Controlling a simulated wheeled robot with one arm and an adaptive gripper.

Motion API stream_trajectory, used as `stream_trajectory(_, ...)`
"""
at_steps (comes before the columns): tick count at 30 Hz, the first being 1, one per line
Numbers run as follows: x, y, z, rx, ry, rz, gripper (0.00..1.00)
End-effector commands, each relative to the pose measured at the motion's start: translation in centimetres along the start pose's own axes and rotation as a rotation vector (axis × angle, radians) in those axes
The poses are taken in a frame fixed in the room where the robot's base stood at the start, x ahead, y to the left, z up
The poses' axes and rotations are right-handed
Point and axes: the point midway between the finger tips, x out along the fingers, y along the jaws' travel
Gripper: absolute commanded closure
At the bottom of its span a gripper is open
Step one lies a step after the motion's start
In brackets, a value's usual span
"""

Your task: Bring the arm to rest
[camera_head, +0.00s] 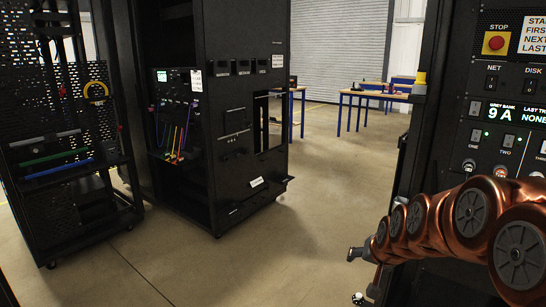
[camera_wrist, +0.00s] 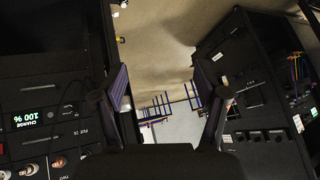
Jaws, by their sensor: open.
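My copper-coloured arm (camera_head: 440,222) reaches in from the right edge in the head view, in front of the right-hand control panel. My gripper (camera_head: 357,277) is at its left end, low over the floor, with its fingers apart. In the wrist view my gripper (camera_wrist: 160,66) shows two dark fingers spread wide with nothing between them. Only floor and distant tables show through the gap. Part of the right-hand panel is hidden behind the arm.
The control panel (camera_head: 508,110) with a red stop button stands close at right. A dark rack (camera_head: 235,120) with coloured cables stands mid-left, and a perforated tool rack (camera_head: 70,130) at far left. Blue-legged tables (camera_head: 370,96) are at the back. The floor (camera_head: 310,215) between is clear.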

Motion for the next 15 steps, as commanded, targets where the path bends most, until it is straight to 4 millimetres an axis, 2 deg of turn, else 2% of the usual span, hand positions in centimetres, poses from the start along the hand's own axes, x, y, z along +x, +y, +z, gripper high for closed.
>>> stream_trajectory(1, -2.5, -0.8, 1.0, -0.028, -0.040, 0.002, 0.27)
stream_trajectory(6, -8.1, -1.5, 6.9, -0.113, -0.208, 0.027, 0.27)
stream_trajectory(15, -19.0, -0.3, 16.9, -0.245, -0.499, 0.089, 0.27)
